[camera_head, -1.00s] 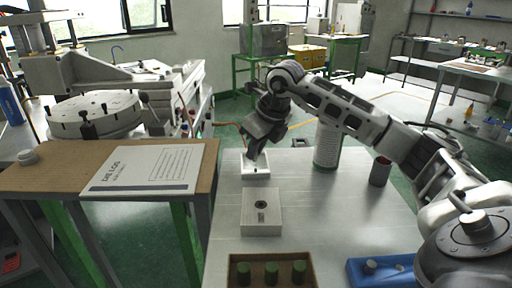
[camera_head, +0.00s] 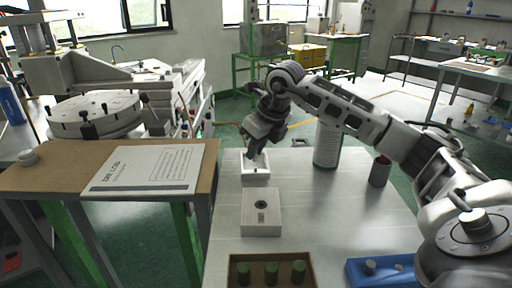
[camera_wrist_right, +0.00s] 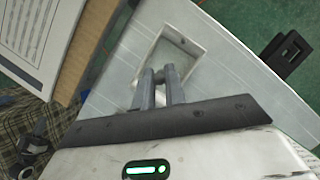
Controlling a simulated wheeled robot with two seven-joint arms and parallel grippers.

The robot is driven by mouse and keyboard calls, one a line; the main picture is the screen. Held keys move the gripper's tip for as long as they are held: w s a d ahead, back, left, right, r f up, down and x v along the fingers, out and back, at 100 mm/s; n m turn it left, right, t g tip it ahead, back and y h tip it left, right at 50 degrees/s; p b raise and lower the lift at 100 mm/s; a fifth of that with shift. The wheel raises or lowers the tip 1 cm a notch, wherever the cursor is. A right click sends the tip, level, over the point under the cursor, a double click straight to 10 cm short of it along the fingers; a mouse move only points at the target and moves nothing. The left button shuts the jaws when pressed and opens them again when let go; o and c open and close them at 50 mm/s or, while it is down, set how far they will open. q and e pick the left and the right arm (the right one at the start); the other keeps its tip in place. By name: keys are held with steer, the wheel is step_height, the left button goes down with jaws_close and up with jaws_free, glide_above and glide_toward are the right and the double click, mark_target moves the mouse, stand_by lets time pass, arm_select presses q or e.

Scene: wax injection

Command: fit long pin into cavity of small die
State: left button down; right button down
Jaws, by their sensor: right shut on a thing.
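The small die (camera_head: 255,178) is a pale block at the far left of the metal table, behind a larger-looking pale block. In the right wrist view the die (camera_wrist_right: 205,63) shows a recessed cavity in its top and a small dark hole near one corner. My right gripper (camera_head: 254,158) points down at the small die, its fingertips over the die's top. It also shows in the wrist view (camera_wrist_right: 159,78), its two fingers close together at the near end of the cavity. The long pin is mostly hidden between the fingers; I cannot tell how deep it sits. My left gripper is out of view.
A pale block (camera_head: 262,222) with a dark round hole stands nearer. A brown tray (camera_head: 233,272) with green cylinders and a blue tray (camera_head: 354,272) are at the front. A white canister (camera_head: 326,145) and a grey cup (camera_head: 379,174) stand right of the gripper.

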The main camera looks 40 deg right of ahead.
steer(key=shift+f+b, duration=0.4)
steer(key=shift+f, duration=0.15)
steer(key=shift+f+b, duration=0.3)
steer(key=shift+f, duration=0.15)
steer(key=c, duration=1.4)
jaws_free()
steer(key=shift+o, duration=0.2)
